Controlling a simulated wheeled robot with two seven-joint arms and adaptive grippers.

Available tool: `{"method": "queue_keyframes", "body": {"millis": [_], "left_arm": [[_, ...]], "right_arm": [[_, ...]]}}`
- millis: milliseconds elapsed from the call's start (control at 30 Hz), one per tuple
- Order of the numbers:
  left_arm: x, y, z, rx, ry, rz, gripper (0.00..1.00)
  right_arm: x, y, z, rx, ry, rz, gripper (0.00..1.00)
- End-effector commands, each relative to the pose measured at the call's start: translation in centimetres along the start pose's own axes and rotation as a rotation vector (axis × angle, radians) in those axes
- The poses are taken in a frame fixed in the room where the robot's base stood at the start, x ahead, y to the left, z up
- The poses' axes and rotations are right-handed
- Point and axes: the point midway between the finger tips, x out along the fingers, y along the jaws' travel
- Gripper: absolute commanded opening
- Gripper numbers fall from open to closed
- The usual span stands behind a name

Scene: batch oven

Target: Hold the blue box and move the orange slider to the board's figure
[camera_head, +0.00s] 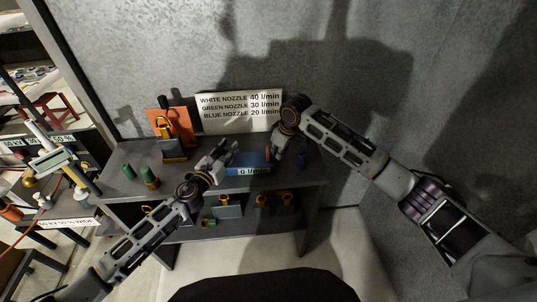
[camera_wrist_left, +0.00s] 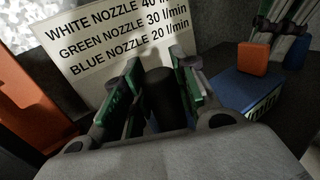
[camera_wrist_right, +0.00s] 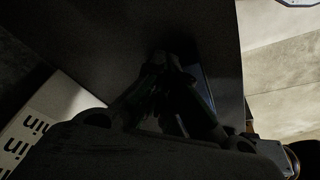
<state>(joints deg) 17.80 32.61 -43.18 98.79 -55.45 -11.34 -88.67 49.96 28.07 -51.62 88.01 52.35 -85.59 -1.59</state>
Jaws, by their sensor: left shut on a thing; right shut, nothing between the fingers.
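The blue box (camera_head: 246,160) stands on the shelf top, and its front display reads 0 l/min. The orange slider (camera_head: 268,153) is at its upper right; the left wrist view also shows the slider (camera_wrist_left: 253,58) on the box (camera_wrist_left: 243,92). My left gripper (camera_head: 228,148) is shut on a dark cylinder (camera_wrist_left: 166,98) left of the box; whether that cylinder belongs to the box I cannot tell. My right gripper (camera_head: 274,157) is shut and empty, close to the right of the slider; contact is unclear. The board (camera_head: 240,110) lists white 40, green 30, blue 20 l/min.
Two green nozzles (camera_head: 149,178) stand at the shelf's left, and a blue nozzle (camera_head: 301,159) stands right of the box. An orange panel (camera_head: 180,122) with a dark, yellow-handled item is behind left. More items sit on the lower shelf (camera_head: 190,234). A wall closes the back.

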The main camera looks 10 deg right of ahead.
Motion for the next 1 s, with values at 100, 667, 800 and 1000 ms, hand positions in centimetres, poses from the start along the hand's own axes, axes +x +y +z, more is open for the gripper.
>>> {"method": "queue_keyframes", "body": {"millis": [100,667,800,1000], "left_arm": [[-0.1,-0.1,-0.4,-0.001,0.006,-0.002,0.0],[-0.1,-0.2,-0.4,-0.002,0.005,-0.003,0.0],[-0.1,-0.2,-0.4,-0.002,0.005,-0.003,0.0],[-0.1,-0.2,-0.3,-0.002,0.005,-0.003,0.0]], "right_arm": [[0.1,-0.3,-0.4,-0.002,0.003,-0.002,0.0],[0.3,-1.4,-1.5,-0.002,0.004,-0.002,0.0],[0.4,-1.6,-1.7,-0.002,0.004,-0.002,0.0],[0.5,-2.0,-2.1,-0.002,0.004,-0.002,0.0]]}}
